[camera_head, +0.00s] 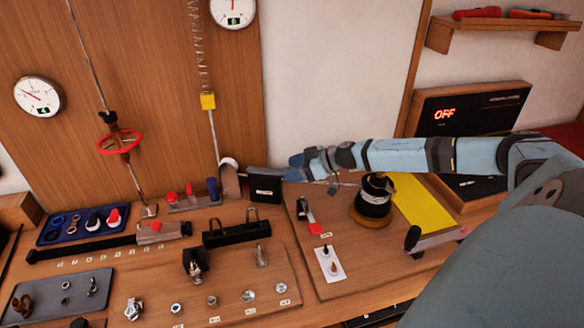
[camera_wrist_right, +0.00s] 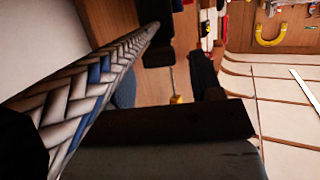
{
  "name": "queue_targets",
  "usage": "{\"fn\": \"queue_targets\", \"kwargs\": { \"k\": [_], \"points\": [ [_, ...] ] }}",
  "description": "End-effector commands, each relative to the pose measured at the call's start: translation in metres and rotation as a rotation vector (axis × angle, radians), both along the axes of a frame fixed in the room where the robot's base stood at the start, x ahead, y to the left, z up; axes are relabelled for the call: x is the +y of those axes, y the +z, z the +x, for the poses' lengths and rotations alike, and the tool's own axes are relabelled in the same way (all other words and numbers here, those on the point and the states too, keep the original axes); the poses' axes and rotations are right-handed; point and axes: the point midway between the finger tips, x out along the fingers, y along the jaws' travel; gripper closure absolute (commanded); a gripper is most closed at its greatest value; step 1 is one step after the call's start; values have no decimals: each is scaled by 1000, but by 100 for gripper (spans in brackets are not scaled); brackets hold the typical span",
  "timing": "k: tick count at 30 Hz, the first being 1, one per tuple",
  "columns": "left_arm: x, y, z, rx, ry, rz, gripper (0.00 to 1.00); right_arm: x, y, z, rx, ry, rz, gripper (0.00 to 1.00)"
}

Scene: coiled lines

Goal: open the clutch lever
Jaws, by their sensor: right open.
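A black box (camera_head: 265,189) with a grey bar (camera_head: 263,172) lying along its top stands at the back middle of the bench. It looks like the clutch, the bar being its lever, lying nearly flat. My right gripper (camera_head: 290,167) reaches in from the right and is open at the bar's right end. I cannot tell whether it touches. In the right wrist view a braided white-and-blue line (camera_wrist_right: 90,95) runs large and close, and dark surfaces fill the bottom. The lever is not clear there. My left gripper is out of view.
A black winch drum (camera_head: 375,197) stands under my right forearm. Red and blue knobs (camera_head: 190,193) stand left of the box. Gauges hang on the wall behind.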

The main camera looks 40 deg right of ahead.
Motion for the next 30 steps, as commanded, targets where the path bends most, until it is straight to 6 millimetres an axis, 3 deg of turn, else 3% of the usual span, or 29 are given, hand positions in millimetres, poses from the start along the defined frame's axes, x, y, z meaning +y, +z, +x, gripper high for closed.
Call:
{"fn": "queue_targets", "kwargs": {
  "k": [11,12,18,20,30],
  "points": [
    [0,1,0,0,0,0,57,4,-3,6,1,0,-1,40],
    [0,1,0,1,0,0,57,4,-3,6,1,0,-1,43],
    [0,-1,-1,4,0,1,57,4,-3,6,0,0,0,89],
    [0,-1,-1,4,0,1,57,4,-3,6,0,0,0,100],
    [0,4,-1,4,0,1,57,0,1,6,0,-1,0,100]
  ]
}}
